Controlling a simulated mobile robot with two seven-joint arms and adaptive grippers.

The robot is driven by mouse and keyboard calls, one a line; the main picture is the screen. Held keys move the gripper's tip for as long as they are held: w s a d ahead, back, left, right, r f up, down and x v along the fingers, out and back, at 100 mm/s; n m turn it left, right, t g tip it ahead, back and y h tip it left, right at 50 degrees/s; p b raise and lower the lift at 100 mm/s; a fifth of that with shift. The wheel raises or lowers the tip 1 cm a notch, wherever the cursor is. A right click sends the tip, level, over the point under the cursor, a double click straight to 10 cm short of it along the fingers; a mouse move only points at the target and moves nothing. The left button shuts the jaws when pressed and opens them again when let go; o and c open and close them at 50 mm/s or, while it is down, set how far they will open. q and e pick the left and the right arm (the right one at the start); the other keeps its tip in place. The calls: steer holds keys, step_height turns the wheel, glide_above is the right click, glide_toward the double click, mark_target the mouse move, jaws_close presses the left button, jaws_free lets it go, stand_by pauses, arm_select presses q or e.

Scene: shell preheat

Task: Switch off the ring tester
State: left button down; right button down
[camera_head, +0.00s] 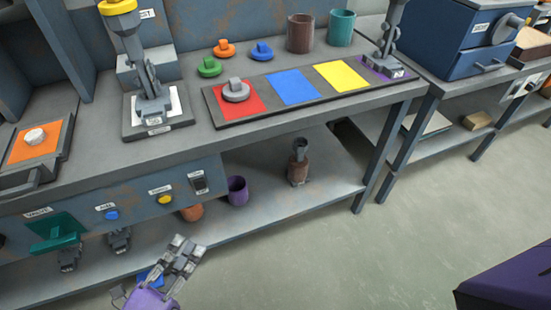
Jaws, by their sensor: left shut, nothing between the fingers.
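A grey upright device with a yellow top (118,5) and a dark column stands on a grey base (126,128) at the back left of the bench. The sign behind it ends in "ST"; it may be the ring tester, but I cannot read the name in full. On the bench's front panel are a dark switch (200,186), a yellow button (165,199), a blue button (111,215) and a green valve handle (55,240). My left gripper (188,246) is shut and empty, in front of and below the panel. My right gripper is out of view.
A dark tray (218,111) with red, blue and yellow squares lies on the bench; a grey knobbed piece (235,92) is on red. Green, orange and blue knobbed pieces lie behind. A purple cup (238,190) stands on the lower shelf. Open floor (330,260) lies right.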

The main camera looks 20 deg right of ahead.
mark_target(200, 185)
arm_select(q)
steer(key=w+a+x, duration=0.2)
steer(key=x, duration=1)
steer(key=shift+w+d+r, duration=0.15)
steer(key=shift+w+d, duration=0.05)
steer(key=shift+w+r, duration=0.2)
steer(key=shift+w, duration=0.05)
steer(key=shift+p, duration=0.3)
